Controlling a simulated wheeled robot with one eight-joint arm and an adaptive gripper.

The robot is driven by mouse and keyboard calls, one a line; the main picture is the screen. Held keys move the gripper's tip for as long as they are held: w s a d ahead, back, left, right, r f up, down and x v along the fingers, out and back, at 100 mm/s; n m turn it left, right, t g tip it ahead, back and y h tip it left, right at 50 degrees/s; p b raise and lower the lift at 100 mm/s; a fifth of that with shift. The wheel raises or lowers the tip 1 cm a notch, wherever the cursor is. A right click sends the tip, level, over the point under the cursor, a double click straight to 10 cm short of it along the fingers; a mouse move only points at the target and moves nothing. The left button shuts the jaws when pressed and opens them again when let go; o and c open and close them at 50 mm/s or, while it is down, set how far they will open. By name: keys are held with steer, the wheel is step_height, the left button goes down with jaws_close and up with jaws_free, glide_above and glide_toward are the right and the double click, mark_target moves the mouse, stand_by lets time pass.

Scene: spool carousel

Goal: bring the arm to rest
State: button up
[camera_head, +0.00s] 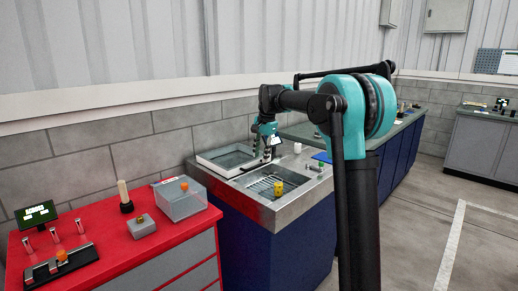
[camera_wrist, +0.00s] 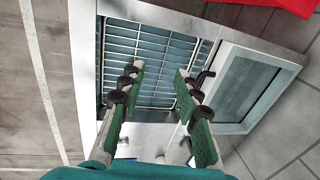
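My gripper (camera_head: 267,155) hangs over the metal sink counter, between the sink basin and the light-rimmed tray. Its fingers point down. In the wrist view my gripper (camera_wrist: 160,72) has its two green-padded fingers spread, with nothing between them. A slatted basin (camera_wrist: 150,55) shows below and beyond the fingertips. My arm reaches out from the right of the head view with its elbow raised.
A yellow cylinder (camera_head: 278,188) stands in the sink basin (camera_head: 258,187). The light-rimmed tray (camera_head: 205,158) lies to its left. Floor at right is clear.

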steer(key=s+d+f+n+t, duration=0.1)
steer(key=s+d+f+n, duration=0.2)
steer(key=s, duration=0.9)
steer(key=s+d+f+n+h, duration=0.1)
steer(key=s+d+f+n, duration=0.2)
steer(key=s+d+f, duration=0.6)
steer(key=s+d+f+n+t, duration=0.1)
steer(key=s+d+f, duration=0.5)
steer(key=s+f, duration=0.6)
steer(key=s+n, duration=0.1)
steer(key=s, duration=0.4)
steer(key=shift+d+f+n+t+h, duration=0.2)
steer(key=shift+n+t+h, duration=0.1)
steer(key=shift+n, duration=0.1)
